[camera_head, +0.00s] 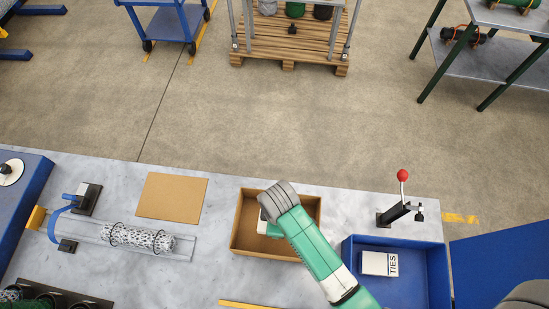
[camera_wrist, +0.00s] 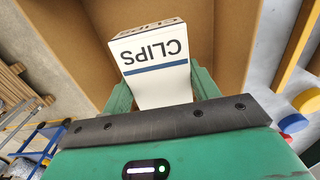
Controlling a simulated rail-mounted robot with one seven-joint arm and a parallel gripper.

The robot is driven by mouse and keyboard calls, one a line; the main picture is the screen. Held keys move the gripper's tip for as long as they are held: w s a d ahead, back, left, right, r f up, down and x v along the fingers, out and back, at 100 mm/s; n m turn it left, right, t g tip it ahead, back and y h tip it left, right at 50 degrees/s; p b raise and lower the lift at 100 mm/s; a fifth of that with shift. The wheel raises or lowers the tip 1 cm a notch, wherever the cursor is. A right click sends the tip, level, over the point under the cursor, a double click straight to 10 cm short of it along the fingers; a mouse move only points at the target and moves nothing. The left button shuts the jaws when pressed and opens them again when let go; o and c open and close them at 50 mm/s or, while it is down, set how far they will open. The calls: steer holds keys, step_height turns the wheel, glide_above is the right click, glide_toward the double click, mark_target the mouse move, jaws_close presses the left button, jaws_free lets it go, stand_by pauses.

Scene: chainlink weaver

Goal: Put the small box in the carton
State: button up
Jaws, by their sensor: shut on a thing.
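The small white box marked CLIPS (camera_wrist: 152,66), with a blue stripe, sits between the green fingers of my gripper (camera_wrist: 160,88) in the wrist view. My gripper is shut on it. The open brown carton (camera_head: 237,228) stands on the table in the head view, and my gripper (camera_head: 263,226) is over it, at its left-middle part. Cardboard walls of the carton (camera_wrist: 75,35) surround the box in the wrist view. I cannot tell whether the box touches the carton floor. My arm hides part of the carton and most of the box in the head view.
A blue bin (camera_head: 437,275) with a white TIES box (camera_head: 380,263) stands right of the carton. A red-knobbed lever (camera_head: 402,190) is behind the bin. A brown board (camera_head: 172,197) and a clear trough with a mesh roll (camera_head: 138,237) lie to the left.

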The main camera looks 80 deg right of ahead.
steer(key=shift+f, duration=3)
steer(key=shift+w+f+b, duration=0.1)
steer(key=shift+b, duration=0.2)
steer(key=o, duration=1.1)
step_height(320, 180, up, 12)
steer(key=shift+r+p, duration=0.15)
steer(key=shift+p, duration=0.65)
